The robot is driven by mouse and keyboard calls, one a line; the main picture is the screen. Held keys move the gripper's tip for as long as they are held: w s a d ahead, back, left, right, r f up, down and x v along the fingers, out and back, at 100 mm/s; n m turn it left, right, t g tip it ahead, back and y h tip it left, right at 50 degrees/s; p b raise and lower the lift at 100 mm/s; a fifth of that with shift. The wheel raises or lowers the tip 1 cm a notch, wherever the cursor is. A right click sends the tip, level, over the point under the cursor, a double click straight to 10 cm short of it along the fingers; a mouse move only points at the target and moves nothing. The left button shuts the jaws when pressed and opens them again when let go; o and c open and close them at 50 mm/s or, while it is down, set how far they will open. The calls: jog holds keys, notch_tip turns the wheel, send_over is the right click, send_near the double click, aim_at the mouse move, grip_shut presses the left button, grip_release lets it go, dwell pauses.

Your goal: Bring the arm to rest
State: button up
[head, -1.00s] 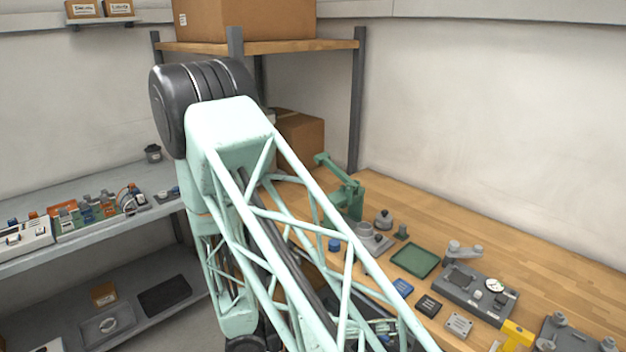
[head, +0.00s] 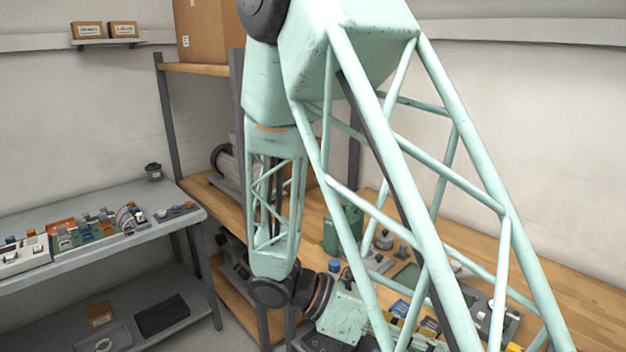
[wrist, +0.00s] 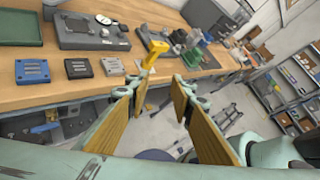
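My arm is mint green with open lattice links and fills the middle and right of the head view. Its elbow is high near the top edge, and the forearm hangs down to a dark wrist joint in front of the wooden workbench (head: 570,300). In the wrist view my gripper (wrist: 158,92) is open. Its two fingers with wood-coloured pads stand apart, with floor and bench edge showing between them. Nothing is held.
In the wrist view, a yellow bracket (wrist: 153,50) stands at the bench's front edge beyond the fingers. Blue (wrist: 33,71) and black (wrist: 79,68) blocks and a grey fixture (wrist: 88,31) lie on the bench. A grey shelf (head: 100,262) stands left in the head view.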

jog(key=s+a+r+m+t+y, duration=0.1)
jog(key=s+r+m+t+y, duration=0.1)
jog(key=s+r+m+y, duration=0.4)
jog(key=s+a+r+m+t+y, duration=0.1)
jog(key=s+r+m+t+y, duration=0.2)
jog(key=s+r+m+y, duration=0.4)
jog(key=shift+s+r+m+t, duration=0.3)
jog(key=shift+s+r+m, duration=2.55)
jog(key=shift+r+m, duration=1.95)
jog(key=shift+r+n, duration=0.3)
jog(key=shift+d, duration=0.2)
